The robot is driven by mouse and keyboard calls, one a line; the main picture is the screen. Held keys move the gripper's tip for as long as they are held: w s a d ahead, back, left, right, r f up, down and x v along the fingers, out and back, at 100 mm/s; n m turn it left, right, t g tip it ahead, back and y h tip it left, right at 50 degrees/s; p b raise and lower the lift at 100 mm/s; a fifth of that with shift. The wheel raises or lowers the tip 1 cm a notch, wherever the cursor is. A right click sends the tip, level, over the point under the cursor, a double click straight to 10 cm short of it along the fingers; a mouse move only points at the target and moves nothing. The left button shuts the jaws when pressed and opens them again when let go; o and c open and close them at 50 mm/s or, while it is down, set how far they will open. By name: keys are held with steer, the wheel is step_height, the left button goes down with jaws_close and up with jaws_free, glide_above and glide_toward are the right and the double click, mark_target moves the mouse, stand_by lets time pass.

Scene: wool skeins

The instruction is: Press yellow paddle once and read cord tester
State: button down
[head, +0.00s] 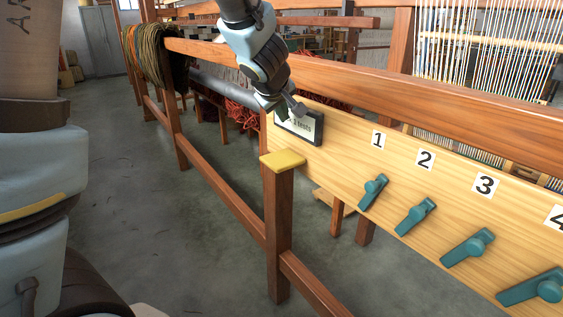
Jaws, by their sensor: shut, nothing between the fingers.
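The yellow paddle (283,160) is a flat cap on top of a wooden post, in the middle of the head view. The cord tester (313,128) is a dark-framed display with a pale screen on the left end of the light wooden board. Its small lettering seems to end in "tests"; my gripper covers part of the screen, so I cannot read it all. My gripper (289,110) is shut and empty. It appears in front of the tester, above the paddle in the picture and apart from it.
Several teal levers (415,216) line the board (350,175) under number labels (426,160). A wooden loom rail (430,95) runs behind my gripper. Wool skeins (155,55) hang on the rail at the far left. The grey floor (150,220) left of the post is clear.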

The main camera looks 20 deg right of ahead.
mark_target(283, 158)
steer(key=shift+f, duration=0.1)
step_height(283, 158, down, 9)
steer(key=b, duration=0.9)
steer(key=shift+r, duration=0.2)
stand_by(1.6)
steer(key=shift+f+b, duration=0.3)
steer(key=shift+f, duration=0.1)
steer(key=shift+f+b, duration=1.15)
steer(key=shift+f, duration=0.15)
stand_by(1.0)
steer(key=shift+r, duration=0.1)
steer(key=shift+r+p, duration=1.6)
steer(key=shift+p, duration=0.15)
step_height(283, 158, up, 5)
steer(key=p, duration=0.5)
